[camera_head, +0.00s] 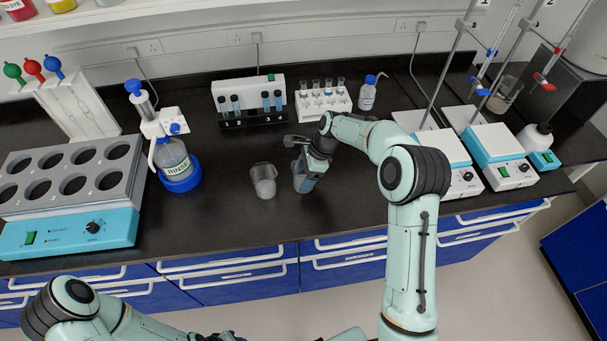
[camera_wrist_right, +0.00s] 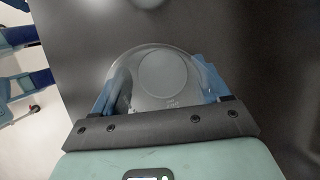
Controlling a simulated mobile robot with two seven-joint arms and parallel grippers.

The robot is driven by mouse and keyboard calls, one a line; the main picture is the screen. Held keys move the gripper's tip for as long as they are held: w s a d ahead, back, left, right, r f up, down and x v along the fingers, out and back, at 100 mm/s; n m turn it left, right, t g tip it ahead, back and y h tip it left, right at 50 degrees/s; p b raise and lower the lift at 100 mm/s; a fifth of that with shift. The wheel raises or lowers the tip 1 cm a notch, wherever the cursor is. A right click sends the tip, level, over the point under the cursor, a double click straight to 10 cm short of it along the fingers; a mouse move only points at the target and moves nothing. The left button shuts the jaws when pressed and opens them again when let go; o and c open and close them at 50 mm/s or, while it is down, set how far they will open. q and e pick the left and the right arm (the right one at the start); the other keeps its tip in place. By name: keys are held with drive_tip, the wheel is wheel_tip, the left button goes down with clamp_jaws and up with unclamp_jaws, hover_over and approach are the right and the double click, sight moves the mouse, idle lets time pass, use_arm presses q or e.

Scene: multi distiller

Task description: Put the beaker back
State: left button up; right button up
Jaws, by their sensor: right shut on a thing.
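My right gripper (camera_head: 304,180) is low over the front middle of the black bench. It is shut on a clear glass beaker (camera_wrist_right: 163,75), whose round rim and base show between the blue fingers in the right wrist view. In the head view the gripper mostly hides this beaker. A second, pale beaker (camera_head: 264,181) stands upright on the bench just left of the gripper, apart from it. My left arm enters at the lower left, and its gripper is outside the view.
Tube racks (camera_head: 250,103) (camera_head: 322,103) and a small bottle (camera_head: 367,95) stand behind. Stirrer hotplates (camera_head: 498,150) with stands are on the right. The bench's front edge is close.

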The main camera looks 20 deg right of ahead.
drive_tip(key=shift+f, duration=0.1)
drive_tip(key=o, duration=1.2)
use_arm(q)
drive_tip(key=shift+w+r+p, duration=0.55)
drive_tip(key=shift+w+r, duration=0.2)
drive_tip(key=shift+w, duration=0.1)
use_arm(e)
drive_tip(key=v, duration=1.2)
drive_tip(key=shift+r, duration=0.2)
